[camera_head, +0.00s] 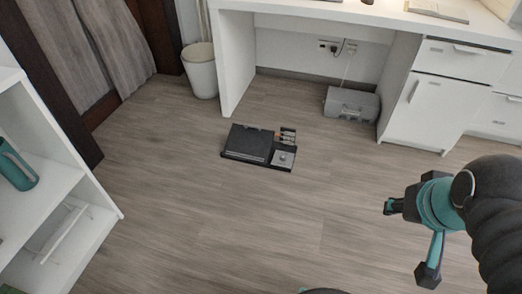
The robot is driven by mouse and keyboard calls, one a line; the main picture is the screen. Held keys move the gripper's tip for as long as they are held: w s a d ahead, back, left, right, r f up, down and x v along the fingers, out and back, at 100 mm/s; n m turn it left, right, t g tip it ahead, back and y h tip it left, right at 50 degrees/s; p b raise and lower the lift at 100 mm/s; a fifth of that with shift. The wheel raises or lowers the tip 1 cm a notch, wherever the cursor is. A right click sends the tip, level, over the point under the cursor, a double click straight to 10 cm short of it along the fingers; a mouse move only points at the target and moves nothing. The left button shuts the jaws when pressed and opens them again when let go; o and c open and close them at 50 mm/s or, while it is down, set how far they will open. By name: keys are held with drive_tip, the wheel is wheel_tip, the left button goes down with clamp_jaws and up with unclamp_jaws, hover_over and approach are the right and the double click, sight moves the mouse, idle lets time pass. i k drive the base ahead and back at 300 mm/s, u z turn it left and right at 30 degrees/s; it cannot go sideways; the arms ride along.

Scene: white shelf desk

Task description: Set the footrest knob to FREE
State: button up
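The footrest (248,143) is a low black unit on the wood floor, in front of the white desk. Its right end has a light grey panel with a small round knob (283,156). Behind the knob is a small strip with markings (288,136), too small to read. I cannot tell which setting the knob points to. My gripper (408,239) is at the lower right, well apart from the footrest. Its two dark fingertips are spread wide with nothing between them.
A white desk (236,65) with drawers stands behind. A grey box (350,103) sits under it, and a white bin (200,72) stands left of it. The floor around the footrest is clear.

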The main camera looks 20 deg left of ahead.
sight(283, 157)
drive_tip(key=k, duration=0.65)
drive_tip(key=u, duration=0.45)
drive_tip(key=i, duration=1.55)
drive_tip(key=z, duration=0.35)
